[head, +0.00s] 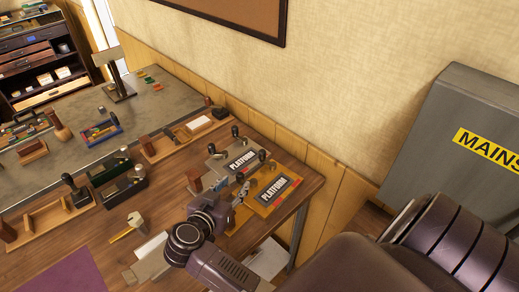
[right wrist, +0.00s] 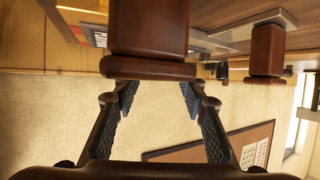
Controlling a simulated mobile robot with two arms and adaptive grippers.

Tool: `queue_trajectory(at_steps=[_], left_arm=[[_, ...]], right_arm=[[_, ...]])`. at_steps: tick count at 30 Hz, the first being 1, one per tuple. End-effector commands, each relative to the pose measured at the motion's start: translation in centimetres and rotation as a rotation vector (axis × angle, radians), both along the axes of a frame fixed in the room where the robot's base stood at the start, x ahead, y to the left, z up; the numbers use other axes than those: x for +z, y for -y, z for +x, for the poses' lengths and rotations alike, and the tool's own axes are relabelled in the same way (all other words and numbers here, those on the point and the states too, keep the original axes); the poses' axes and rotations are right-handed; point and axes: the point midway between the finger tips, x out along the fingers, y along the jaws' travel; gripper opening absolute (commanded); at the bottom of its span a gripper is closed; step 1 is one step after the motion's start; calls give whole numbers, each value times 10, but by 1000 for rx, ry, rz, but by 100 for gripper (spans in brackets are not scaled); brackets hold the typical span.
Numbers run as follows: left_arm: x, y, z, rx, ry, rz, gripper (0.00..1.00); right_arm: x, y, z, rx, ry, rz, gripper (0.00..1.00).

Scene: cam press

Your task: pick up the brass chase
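The brass chase (head: 258,190) is a flat yellow-gold plate with a black PLATFORM block and dark knobs. It lies at the right end of the wooden bench. My right gripper (head: 239,194) is over its near left side and hides part of it. In the right wrist view, my right gripper (right wrist: 159,94) is open, its fingers on either side of a brown wooden handle (right wrist: 148,35). The handle's flared end is close to the fingertips; I cannot tell whether they touch. My left gripper is not in view.
A grey chase (head: 219,165) with a similar PLATFORM block lies just behind the brass one. Its brown handle (head: 195,181) stands to the left. A pale block (head: 150,262), a yellow-headed tool (head: 127,229) and dark boxes (head: 125,187) are further left. The wall is close behind.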

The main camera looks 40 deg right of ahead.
Motion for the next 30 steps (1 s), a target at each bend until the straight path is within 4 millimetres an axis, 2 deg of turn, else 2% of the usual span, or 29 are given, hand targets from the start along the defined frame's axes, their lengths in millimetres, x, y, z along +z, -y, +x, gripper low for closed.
queue_trajectory(at_steps=[8,12,20,23,30], left_arm=[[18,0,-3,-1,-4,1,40],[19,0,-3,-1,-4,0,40],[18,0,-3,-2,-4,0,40],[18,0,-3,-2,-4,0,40],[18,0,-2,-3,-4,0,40]], right_arm=[[-5,31,23,0,4,-6,39],[-15,43,30,0,3,-3,39],[-18,46,32,0,5,0,39],[-18,46,32,1,5,-1,32],[-18,45,32,1,5,-1,5]])
